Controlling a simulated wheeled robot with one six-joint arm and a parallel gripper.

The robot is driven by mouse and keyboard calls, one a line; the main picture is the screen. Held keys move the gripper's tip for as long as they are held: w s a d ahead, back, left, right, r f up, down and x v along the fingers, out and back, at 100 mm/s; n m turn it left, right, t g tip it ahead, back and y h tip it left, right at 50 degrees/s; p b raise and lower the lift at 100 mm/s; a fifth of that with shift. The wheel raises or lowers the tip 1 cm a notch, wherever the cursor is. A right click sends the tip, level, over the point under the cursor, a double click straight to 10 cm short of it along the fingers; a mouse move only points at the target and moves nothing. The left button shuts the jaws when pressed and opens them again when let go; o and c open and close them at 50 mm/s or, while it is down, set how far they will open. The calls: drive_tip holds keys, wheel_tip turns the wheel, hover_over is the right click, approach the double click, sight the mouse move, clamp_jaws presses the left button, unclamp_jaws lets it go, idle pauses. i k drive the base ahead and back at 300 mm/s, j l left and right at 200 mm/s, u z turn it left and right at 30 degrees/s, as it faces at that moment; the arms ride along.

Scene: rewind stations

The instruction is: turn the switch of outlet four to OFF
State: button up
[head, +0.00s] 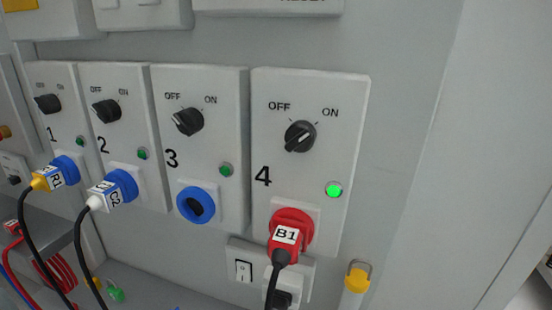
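The outlet four panel (262,222) is a light grey plate right of the middle in the head view. Its black rotary switch (299,137) sits below the OFF and ON labels. The switch's ridge slants from lower left to upper right, in line with the ON mark. The green lamp (334,190) on this panel is lit brightly. A red plug labelled B1 (287,236) is in the red socket at the bottom of the panel, with a black cable hanging down. My gripper is not in view.
Outlets one to three stand to the left, with black switches and dim lamps. Outlet three's blue socket (196,205) is empty. Plugs R1 (55,177) and C2 (106,194) have trailing cables. A yellow-topped post (357,279) is at lower right. Bare wall lies right of outlet four.

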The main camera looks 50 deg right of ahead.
sight(301, 136)
drive_tip(key=z, duration=1.1)
